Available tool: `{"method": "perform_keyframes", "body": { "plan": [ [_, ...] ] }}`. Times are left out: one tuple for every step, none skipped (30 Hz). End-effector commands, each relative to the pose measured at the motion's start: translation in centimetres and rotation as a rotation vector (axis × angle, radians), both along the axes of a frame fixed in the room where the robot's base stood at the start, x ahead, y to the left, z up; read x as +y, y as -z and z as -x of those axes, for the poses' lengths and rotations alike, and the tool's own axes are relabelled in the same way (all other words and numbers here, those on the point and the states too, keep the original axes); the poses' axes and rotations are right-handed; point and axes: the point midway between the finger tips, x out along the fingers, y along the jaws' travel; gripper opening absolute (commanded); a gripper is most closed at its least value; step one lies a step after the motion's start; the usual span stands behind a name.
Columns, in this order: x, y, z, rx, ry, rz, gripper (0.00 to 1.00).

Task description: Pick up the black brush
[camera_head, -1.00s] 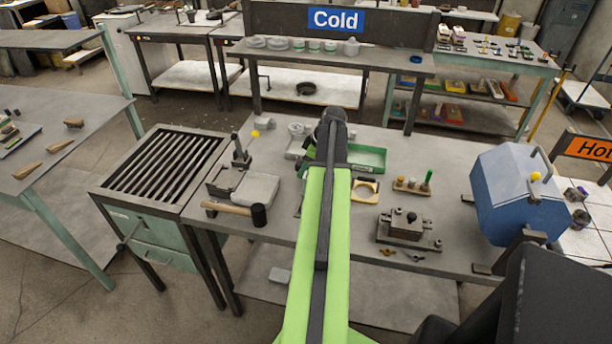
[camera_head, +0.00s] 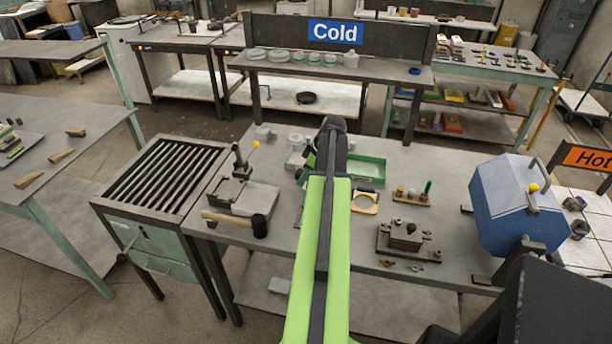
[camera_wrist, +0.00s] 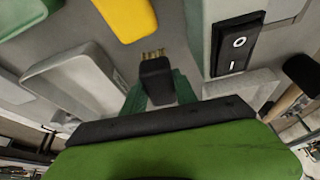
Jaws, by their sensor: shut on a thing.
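The black brush (camera_wrist: 156,76) shows in the middle of the wrist view, a dark block with a short row of tan bristles at its far end. My gripper (camera_wrist: 160,92) has its green fingers on either side of the brush and is shut on it. The bristles point away from the wrist. In the head view the brush cannot be made out, and my arm hides most of the gripper over the middle of the workbench (camera_head: 290,262).
A metal block (camera_head: 404,238) and a blue machine (camera_head: 517,200) stand farther right. The wrist view shows a yellow thing (camera_wrist: 126,14) and a switch (camera_wrist: 236,45) close by.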

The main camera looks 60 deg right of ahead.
Motion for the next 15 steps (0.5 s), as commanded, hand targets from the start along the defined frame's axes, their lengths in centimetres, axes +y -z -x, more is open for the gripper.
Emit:
{"method": "perform_keyframes", "body": {
  "plan": [
    [0.0,-1.2,0.0,0.0,0.0,0.0,0.0],
    [0.0,-1.7,0.0,0.0,0.0,0.0,0.0],
    [0.0,-2.4,0.0,0.0,0.0,0.0,0.0],
    [0.0,-3.0,0.0,0.0,0.0,0.0,0.0],
    [0.0,-3.6,0.0,0.0,0.0,0.0,0.0],
    [0.0,-4.4,0.0,0.0,0.0,0.0,0.0],
    [0.0,-4.6,0.8,0.0,0.002,0.0,0.0],
    [0.1,-4.9,1.6,0.0,0.003,0.0,0.0],
    [0.1,-5.5,2.6,0.0,0.004,-0.001,0.0],
    [0.1,-5.9,3.3,0.0,0.003,-0.001,0.0],
    [0.1,-6.3,3.9,0.0,0.003,-0.001,0.0],
    [0.1,-6.8,4.8,0.0,0.004,-0.001,0.0],
    [0.0,-7.2,5.5,0.0,0.003,0.0,0.0],
    [0.0,-7.5,6.1,0.0,0.002,0.0,0.0],
    [0.0,-8.0,6.9,0.0,0.004,-0.001,0.0]
  ]
}}
